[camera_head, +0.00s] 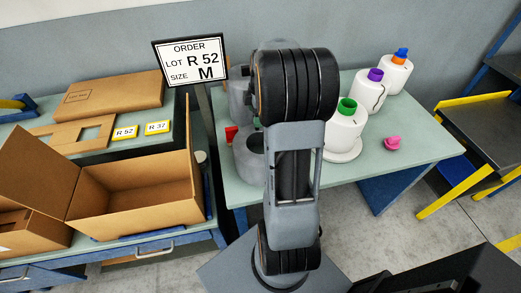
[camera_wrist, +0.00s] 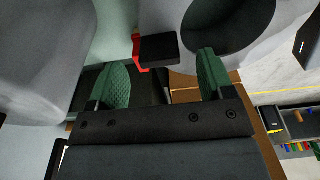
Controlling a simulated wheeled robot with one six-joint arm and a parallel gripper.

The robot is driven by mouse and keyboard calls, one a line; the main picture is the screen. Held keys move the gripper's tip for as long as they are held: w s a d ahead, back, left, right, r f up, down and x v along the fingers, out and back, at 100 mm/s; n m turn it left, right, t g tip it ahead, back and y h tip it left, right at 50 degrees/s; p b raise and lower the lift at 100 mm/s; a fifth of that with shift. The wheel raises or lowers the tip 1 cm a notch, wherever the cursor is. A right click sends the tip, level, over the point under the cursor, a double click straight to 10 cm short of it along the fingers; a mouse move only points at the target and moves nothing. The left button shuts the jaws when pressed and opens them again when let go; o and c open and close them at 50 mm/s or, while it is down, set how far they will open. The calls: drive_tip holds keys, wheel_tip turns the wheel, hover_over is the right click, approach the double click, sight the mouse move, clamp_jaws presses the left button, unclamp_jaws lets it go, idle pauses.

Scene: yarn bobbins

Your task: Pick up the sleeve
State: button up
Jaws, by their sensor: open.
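My gripper (camera_wrist: 163,66) shows in the wrist view with its two green ribbed fingers apart and nothing held between them. A red bracket with a black block (camera_wrist: 157,50) is just beyond the fingertips, beside a grey round vessel with a dark opening (camera_wrist: 187,12). In the head view my arm hides the gripper. A red piece (camera_head: 231,133) shows there next to a grey vessel (camera_head: 250,168). I cannot tell for sure which thing is the sleeve. A small pink piece (camera_head: 392,143) lies on the green table.
White bobbins with a green core (camera_head: 347,106), a purple core (camera_head: 376,75) and an orange core (camera_head: 400,58) stand on the table (camera_head: 425,150). An open carton (camera_head: 140,205) and an order sign (camera_head: 190,63) are at left. A yellow-edged rack stands right.

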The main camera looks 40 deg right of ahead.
drive_tip(key=shift+w+a+f, duration=0.1)
drive_tip(key=shift+a+f, duration=0.05)
drive_tip(key=shift+f, duration=1.35)
drive_tip(key=shift+c, duration=0.4)
drive_tip(key=c, duration=1.2)
drive_tip(key=shift+o, duration=0.2)
drive_tip(key=shift+r, duration=0.1)
